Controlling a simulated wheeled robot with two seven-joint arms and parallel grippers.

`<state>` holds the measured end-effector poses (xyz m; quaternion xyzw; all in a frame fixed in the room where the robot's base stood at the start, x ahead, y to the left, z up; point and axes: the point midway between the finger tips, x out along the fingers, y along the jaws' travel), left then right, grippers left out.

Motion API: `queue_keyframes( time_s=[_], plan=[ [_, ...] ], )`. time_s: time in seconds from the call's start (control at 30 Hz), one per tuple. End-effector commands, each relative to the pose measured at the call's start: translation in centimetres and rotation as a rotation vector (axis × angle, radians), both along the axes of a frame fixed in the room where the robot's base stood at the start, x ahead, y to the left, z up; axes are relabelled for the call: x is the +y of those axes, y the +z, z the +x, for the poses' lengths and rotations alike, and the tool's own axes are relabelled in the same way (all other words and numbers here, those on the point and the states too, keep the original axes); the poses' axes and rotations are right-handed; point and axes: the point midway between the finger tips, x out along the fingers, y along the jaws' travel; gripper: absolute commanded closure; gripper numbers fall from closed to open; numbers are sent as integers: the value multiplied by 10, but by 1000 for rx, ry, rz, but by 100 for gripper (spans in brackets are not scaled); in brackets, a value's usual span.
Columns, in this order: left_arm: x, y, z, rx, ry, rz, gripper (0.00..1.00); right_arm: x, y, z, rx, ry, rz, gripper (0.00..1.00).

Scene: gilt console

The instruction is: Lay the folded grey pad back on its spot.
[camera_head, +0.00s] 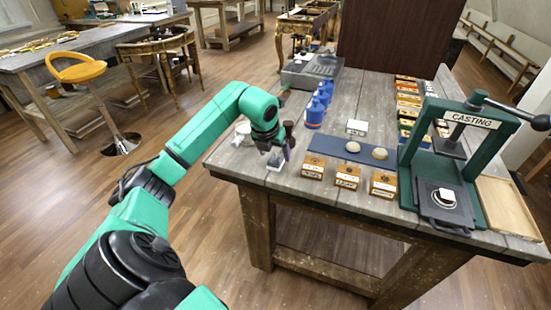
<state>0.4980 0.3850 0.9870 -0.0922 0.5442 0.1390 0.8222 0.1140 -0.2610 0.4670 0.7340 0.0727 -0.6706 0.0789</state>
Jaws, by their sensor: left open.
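My left arm reaches from the left over the near left corner of the wooden workbench (240,160). My left gripper (284,150) points down there and is open. A small grey piece with a pale edge (275,160), likely the folded grey pad, lies on the bench right by the fingertips. The gripper partly covers it, and I cannot tell whether they touch. No marked spot for it can be made out. My right gripper is not in view.
Blue bottles (316,108) stand behind the gripper. A blue strip (335,146) with two round pieces lies right of it, small labelled boxes (347,177) in front. A green casting press (462,165) stands at the right. A white cup (243,130) is at the left edge.

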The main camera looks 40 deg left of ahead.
Motion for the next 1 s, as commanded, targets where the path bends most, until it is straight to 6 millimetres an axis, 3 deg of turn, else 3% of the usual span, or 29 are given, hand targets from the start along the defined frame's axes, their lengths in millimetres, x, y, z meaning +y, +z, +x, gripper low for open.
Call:
queue_keyframes(
  time_s=[0.2,0.33,1.0],
  plan=[
    [-7,54,-22,-5,0,4,15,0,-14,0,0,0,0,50],
    [-10,75,-29,-5,1,2,15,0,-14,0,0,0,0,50],
    [-11,81,-32,0,1,0,15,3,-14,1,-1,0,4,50]
  ],
)
